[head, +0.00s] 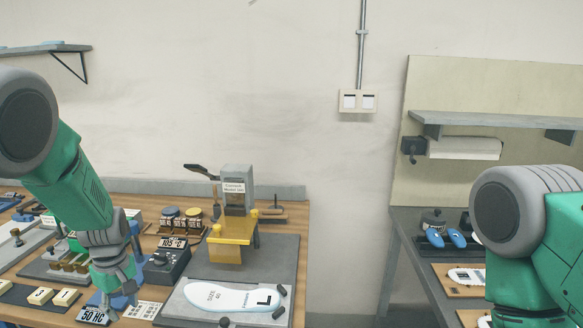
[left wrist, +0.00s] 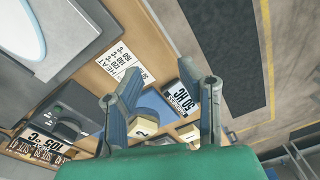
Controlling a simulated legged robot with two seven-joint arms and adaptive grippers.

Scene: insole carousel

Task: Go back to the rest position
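My left gripper (head: 116,290) is over the front of the wooden bench at the left in the head view. In the left wrist view its two fingers (left wrist: 165,105) stand wide apart with nothing held between them. Below them show a blue item, a "50 HC" label (left wrist: 182,97) and a cream numbered block (left wrist: 143,127). My right arm comes in at the lower right of the head view, and its gripper is out of the picture.
A white insole (head: 232,297) marked L lies on a grey mat by a yellow fixture (head: 232,242). A dark box showing 105°C (head: 167,262) stands beside my left gripper. A second bench (head: 415,240) is at the right, with bare wall between.

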